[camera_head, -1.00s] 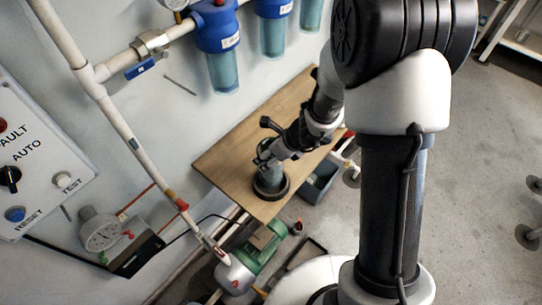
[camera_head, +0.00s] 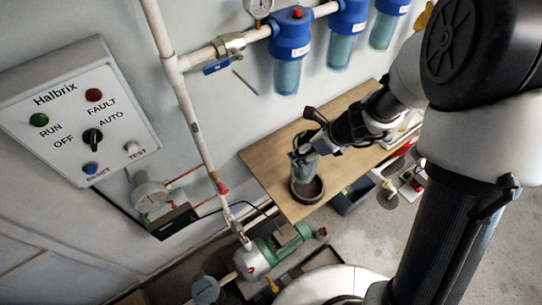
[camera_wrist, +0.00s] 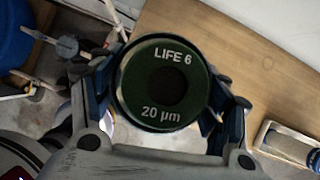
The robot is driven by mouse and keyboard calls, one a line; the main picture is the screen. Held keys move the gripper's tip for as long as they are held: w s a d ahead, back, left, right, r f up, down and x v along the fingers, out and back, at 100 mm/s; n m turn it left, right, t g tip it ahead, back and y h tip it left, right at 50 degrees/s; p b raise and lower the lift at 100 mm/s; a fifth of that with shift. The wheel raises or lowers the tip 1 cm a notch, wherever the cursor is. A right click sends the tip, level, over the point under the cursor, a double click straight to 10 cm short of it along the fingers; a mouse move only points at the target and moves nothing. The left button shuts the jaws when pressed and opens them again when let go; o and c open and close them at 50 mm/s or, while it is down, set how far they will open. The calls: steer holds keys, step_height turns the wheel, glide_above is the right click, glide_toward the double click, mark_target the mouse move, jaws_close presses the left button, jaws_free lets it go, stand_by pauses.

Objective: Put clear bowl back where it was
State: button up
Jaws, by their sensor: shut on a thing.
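The clear bowl (camera_head: 303,170) is a bluish see-through cylinder near the left end of the wooden bench. My gripper (camera_head: 306,152) is shut on its upper part from above. The cap fills the bowl's mouth and hides the walls below. A dark round ring stand (camera_head: 308,192) is under the bowl. I cannot tell whether the bowl rests in it or hangs just above.
Blue-headed filter housings (camera_head: 290,50) hang from the wall pipe behind the wooden bench (camera_head: 265,160). A control panel (camera_head: 80,110) is on the left wall. A green pump (camera_head: 275,250) stands below the bench. A pale tray-like object (camera_wrist: 290,145) lies at the bench's right.

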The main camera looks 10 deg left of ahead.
steer(key=shift+n+g+y, duration=0.3)
steer(key=shift+n+g, duration=0.1)
steer(key=shift+n, duration=0.5)
steer(key=f+b, duration=0.1)
steer(key=f, duration=0.1)
steer(key=s+a+f+b, duration=0.1)
steer(key=f, duration=0.1)
steer(key=a+f+b, duration=0.1)
steer(key=shift+s+a+f, duration=0.2)
steer(key=shift+s+f, duration=0.05)
steer(key=shift+f, duration=0.15)
steer(key=shift+a+f, duration=0.15)
steer(key=shift+a, duration=0.05)
steer(key=w+a+p, duration=0.4)
steer(key=w+a, duration=0.9)
steer(key=a, duration=0.1)
step_height(320, 180, down, 7)
steer(key=b, duration=0.2)
steer(key=shift+w, duration=0.45)
steer(key=shift+f+b, duration=0.2)
steer(key=shift+b, duration=0.2)
steer(key=o, duration=1.7)
steer(key=shift+s, duration=0.1)
